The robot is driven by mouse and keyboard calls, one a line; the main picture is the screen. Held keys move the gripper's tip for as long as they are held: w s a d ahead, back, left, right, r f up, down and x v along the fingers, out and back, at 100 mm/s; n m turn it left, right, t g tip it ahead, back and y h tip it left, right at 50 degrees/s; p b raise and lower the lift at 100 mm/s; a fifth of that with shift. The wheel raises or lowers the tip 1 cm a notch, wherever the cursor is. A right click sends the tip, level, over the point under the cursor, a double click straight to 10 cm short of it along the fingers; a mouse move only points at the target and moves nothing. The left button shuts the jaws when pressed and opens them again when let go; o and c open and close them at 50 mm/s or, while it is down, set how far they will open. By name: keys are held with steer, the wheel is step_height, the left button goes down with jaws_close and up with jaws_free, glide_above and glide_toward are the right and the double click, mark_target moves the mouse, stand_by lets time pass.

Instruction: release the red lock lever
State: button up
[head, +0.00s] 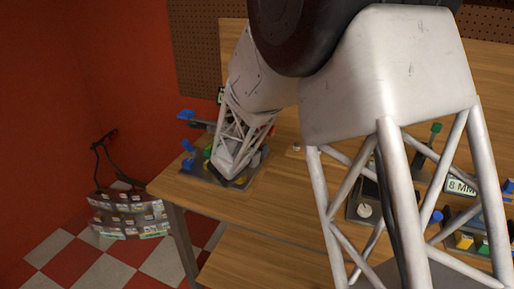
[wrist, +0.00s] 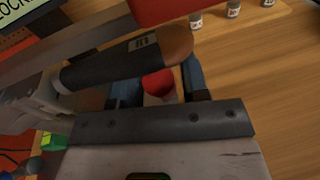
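In the wrist view a red block (wrist: 172,10) sits at the top edge, at the end of a grey bar that runs in from the left; it looks like the red lock lever, partly cut off. My gripper (wrist: 160,82) points toward it with its two dark fingers apart. A dark cylinder with a brown end (wrist: 130,58) lies across the view just beyond the fingers. A red-topped pale round part (wrist: 159,84) shows between the fingers; I cannot tell if they touch it. In the head view my arm hides the gripper tip and the lever over the bench fixture.
Small white jars (wrist: 233,9) stand on the wooden bench (wrist: 285,90), which is otherwise clear on the right.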

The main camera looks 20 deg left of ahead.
steer(key=shift+o, duration=1)
steer(key=v, duration=0.7)
steer(key=shift+s, duration=0.4)
steer(key=shift+a, duration=0.1)
